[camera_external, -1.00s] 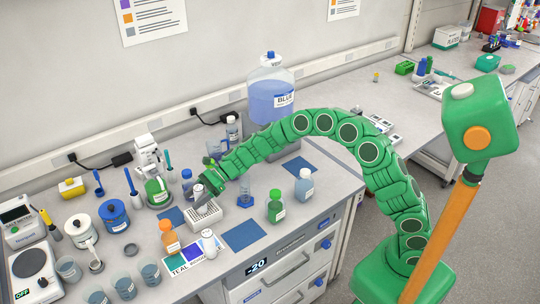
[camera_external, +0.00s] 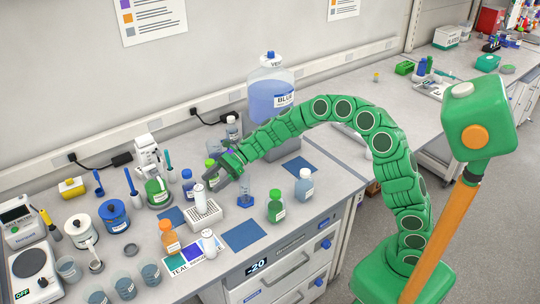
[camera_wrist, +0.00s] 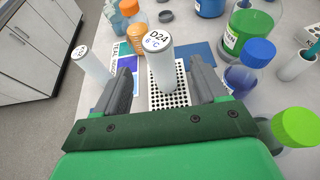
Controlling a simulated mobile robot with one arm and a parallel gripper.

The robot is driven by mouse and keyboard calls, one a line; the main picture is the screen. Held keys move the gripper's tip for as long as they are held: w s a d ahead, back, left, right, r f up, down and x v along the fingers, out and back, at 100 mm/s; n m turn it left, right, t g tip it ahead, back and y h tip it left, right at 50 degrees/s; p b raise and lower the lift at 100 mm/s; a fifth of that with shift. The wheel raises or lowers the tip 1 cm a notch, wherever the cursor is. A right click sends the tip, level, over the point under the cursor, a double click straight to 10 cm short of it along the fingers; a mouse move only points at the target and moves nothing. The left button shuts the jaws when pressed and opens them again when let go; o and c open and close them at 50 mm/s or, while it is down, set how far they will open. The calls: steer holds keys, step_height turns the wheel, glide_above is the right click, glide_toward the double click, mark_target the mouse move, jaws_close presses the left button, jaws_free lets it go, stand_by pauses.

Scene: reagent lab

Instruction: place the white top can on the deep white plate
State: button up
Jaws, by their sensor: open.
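A white can with a white top marked D24 (camera_wrist: 160,70) stands upright on a white perforated rack (camera_wrist: 172,98). My gripper (camera_external: 215,180) is open, up and right of the can. In the wrist view the can shows between the spread fingers, beyond them, with no contact visible. A second white-topped can (camera_external: 208,240) stands in front of the rack; it also shows in the wrist view (camera_wrist: 93,64). I cannot tell which thing is the deep white plate.
An orange-capped bottle (camera_external: 170,238) stands left of the rack, blue-capped (camera_external: 187,184) and green-capped bottles behind it. A blue cylinder (camera_external: 245,198) and a green bottle (camera_external: 275,208) stand to the right. A hotplate (camera_external: 32,265) is far left. The blue mat (camera_external: 244,235) is bare.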

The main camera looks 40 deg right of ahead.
steer(key=v, duration=0.3)
